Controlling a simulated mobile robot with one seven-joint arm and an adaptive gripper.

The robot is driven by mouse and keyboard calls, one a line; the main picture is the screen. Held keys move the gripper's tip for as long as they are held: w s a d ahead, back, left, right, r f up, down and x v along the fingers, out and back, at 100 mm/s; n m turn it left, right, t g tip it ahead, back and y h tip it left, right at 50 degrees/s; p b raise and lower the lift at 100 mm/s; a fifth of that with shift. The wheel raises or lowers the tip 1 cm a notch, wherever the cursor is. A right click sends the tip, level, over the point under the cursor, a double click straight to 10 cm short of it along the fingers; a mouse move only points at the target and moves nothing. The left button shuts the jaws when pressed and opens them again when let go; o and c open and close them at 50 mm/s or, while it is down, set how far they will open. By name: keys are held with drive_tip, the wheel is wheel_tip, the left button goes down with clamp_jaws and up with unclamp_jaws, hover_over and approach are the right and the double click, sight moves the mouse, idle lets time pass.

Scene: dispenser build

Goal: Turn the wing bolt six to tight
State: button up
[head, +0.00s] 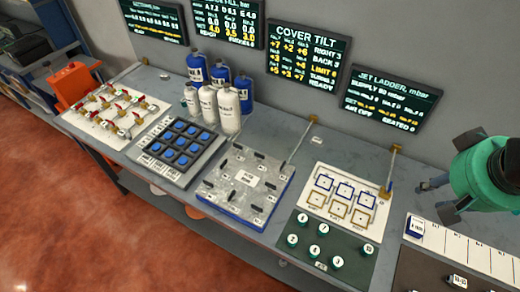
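A grey cover plate (230,190) on a blue-edged base lies in the middle of the bench. Several small dark wing bolts stand around its top, with a white label (248,178) near its middle. The bolt numbers are too small to read, so I cannot tell which is bolt six. My gripper (431,202) is at the right, above the bench and well away from the plate. Its dark fingers are apart, with nothing visible between them.
White bottles (228,110) and blue bottles stand behind a blue-button panel (180,150). A thin upright post (300,138) rises at the plate's back right corner, another (391,168) farther right. A white card (340,197) and green knobs (336,263) lie between plate and gripper.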

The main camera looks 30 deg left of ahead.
drive_tip(key=w+a+n+g+p, duration=0.2)
drive_tip(key=w+a+n+p, duration=0.15)
drive_tip(key=w+a, duration=0.75)
drive_tip(key=n+g+p, duration=0.3)
drive_tip(key=n+p, duration=0.5)
drive_tip(key=n, duration=0.4)
hover_over(260, 157)
drive_tip(key=w, duration=0.1)
wheel_tip(260, 157, down, 23)
drive_tip(key=shift+a+r+h, duration=0.15)
drive_tip(key=shift+a+h, duration=0.1)
drive_tip(key=shift+h, duration=0.05)
wheel_tip(260, 157, down, 14)
drive_tip(key=shift+r+p, duration=0.1)
drive_tip(key=shift+p, duration=0.6)
clamp_jaws()
